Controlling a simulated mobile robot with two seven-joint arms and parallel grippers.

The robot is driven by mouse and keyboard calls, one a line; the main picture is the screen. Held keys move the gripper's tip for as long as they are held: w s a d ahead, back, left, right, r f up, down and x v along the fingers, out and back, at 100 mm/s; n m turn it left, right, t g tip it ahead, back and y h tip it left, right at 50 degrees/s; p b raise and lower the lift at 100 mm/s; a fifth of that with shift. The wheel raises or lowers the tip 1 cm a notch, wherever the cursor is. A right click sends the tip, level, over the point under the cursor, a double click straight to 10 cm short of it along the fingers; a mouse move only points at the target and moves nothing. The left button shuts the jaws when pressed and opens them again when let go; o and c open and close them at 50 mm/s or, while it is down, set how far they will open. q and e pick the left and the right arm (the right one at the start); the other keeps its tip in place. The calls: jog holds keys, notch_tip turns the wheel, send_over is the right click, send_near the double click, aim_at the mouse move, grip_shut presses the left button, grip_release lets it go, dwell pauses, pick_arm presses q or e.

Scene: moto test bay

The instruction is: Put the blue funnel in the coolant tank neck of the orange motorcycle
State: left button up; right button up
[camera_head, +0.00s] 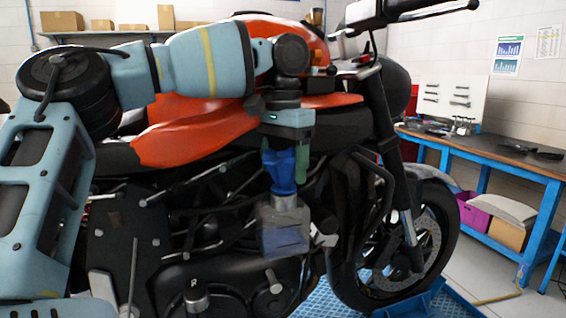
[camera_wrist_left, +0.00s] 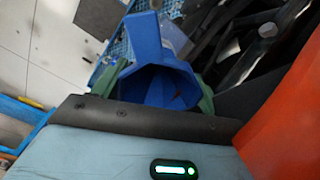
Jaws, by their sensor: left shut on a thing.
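The blue funnel (camera_head: 283,181) hangs wide end up and roughly upright below my left wrist in the head view. My left gripper (camera_head: 286,161) is shut on it, with a green finger beside its upper part. In the left wrist view, the funnel's wide mouth (camera_wrist_left: 160,86) sits between the green fingers, its narrow end pointing away. The see-through coolant tank (camera_head: 284,240), bluish in its lower part, is on the side of the orange motorcycle (camera_head: 185,128). The funnel's lower end meets the grey tank neck (camera_head: 285,201) in the picture; I cannot tell how far inside it is. My right gripper is out of view.
Dark engine parts and frame tubes (camera_head: 375,190) crowd the tank's right side. The front wheel (camera_head: 440,230) stands on a blue platform (camera_head: 400,304). A blue workbench (camera_head: 490,152) is at the right, with open floor before it.

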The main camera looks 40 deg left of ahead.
pick_arm(q)
jog(key=shift+f, duration=0.25)
jog(key=o, duration=1.1)
